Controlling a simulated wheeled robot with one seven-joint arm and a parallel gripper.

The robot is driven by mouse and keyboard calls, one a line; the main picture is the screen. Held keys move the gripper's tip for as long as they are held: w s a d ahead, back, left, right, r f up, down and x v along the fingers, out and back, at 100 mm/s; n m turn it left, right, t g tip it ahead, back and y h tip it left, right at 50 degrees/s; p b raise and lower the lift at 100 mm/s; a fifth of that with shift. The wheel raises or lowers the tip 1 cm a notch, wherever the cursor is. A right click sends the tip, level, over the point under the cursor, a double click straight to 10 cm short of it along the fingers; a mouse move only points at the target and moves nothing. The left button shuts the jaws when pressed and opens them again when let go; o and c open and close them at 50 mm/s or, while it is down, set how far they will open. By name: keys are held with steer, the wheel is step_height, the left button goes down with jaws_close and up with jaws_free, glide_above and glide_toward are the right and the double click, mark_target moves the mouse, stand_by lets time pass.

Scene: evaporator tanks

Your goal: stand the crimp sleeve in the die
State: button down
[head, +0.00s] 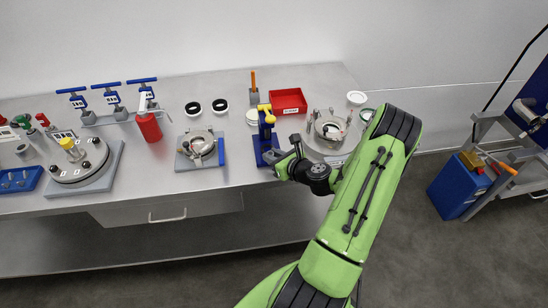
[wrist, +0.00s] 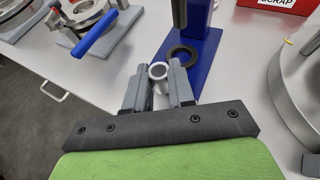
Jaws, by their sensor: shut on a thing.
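My gripper (wrist: 158,82) is shut on the crimp sleeve (wrist: 158,73), a small pale metal tube whose open round end shows between the fingertips in the wrist view. The die (wrist: 182,55) is a dark ring lying on the blue base plate of the press (wrist: 208,70). The sleeve appears just left of and nearer than the die, outside its ring; its height above the plate is hard to judge. In the head view my gripper (head: 283,160) is at the front of the blue press (head: 265,138) with the yellow top. The sleeve and die cannot be made out there.
A round metal vessel with clamps (head: 330,128) stands close right of the press. A clamp fixture with a blue handle (head: 200,150) stands to the left. A red scrap bin (head: 288,101) is behind. The bench (head: 240,180) is bare in front of the press.

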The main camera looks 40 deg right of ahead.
mark_target(270, 146)
steer(key=shift+w+d+f, duration=0.15)
steer(key=shift+w+d, duration=0.3)
steer(key=shift+w, duration=0.15)
steer(key=shift+w+d+p, duration=0.6)
steer(key=shift+w+d, duration=0.05)
steer(key=shift+w, duration=0.35)
steer(key=shift+w+d+p, duration=0.6)
steer(key=shift+w+d, duration=0.05)
steer(key=shift+w, duration=0.35)
steer(key=shift+f+b, duration=0.45)
steer(key=shift+f, duration=0.15)
steer(key=c, duration=0.9)
jaws_free()
steer(key=shift+s, duration=0.1)
